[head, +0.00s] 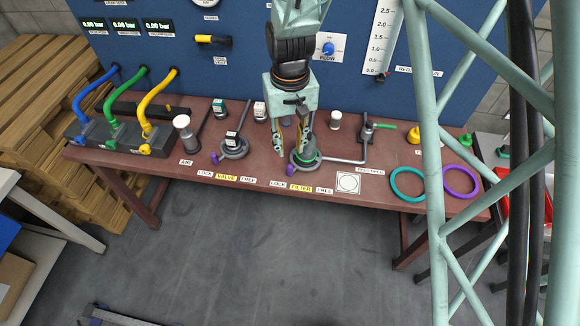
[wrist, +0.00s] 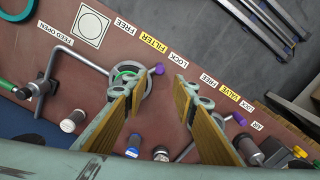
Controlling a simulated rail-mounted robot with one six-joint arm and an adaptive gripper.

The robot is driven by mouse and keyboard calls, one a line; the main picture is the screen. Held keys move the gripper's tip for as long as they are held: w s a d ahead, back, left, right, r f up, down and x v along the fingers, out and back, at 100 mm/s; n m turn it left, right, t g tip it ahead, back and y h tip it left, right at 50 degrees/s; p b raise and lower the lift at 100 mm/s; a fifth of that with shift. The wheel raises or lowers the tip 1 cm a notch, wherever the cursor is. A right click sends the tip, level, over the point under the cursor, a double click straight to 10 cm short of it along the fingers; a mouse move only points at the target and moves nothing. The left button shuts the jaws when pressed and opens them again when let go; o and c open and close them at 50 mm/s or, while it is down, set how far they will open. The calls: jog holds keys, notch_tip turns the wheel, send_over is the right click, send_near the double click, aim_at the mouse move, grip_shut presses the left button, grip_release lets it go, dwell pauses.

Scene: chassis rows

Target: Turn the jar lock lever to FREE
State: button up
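The filter unit (head: 312,163) has a grey round base with a green ring. It also shows in the wrist view (wrist: 121,90), partly covered by a finger. Its lever ends in a purple knob (head: 290,171), on the LOCK side of the FILTER label (head: 301,187). In the wrist view the knob (wrist: 158,69) lies just beyond the fingertips, towards the LOCK label (wrist: 178,59). My gripper (head: 292,150) is open over the filter unit, fingers pointing down. In the wrist view my gripper (wrist: 161,85) has nothing between its fingers. Contact with the lever cannot be told.
A similar valve unit (head: 235,150) with its own purple knob (head: 214,157) stands to the left. A bent feed pipe (head: 345,161) runs to the right. Small jars (head: 335,121) stand behind. Teal (head: 394,190) and purple (head: 474,188) rings lie at the right. The bench front is mostly clear.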

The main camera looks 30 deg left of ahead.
aim_at(290, 166)
jog(key=shift+f+b, duration=0.3)
jog(key=shift+f, duration=5.3)
jog(key=shift+c, duration=0.4)
grip_shut()
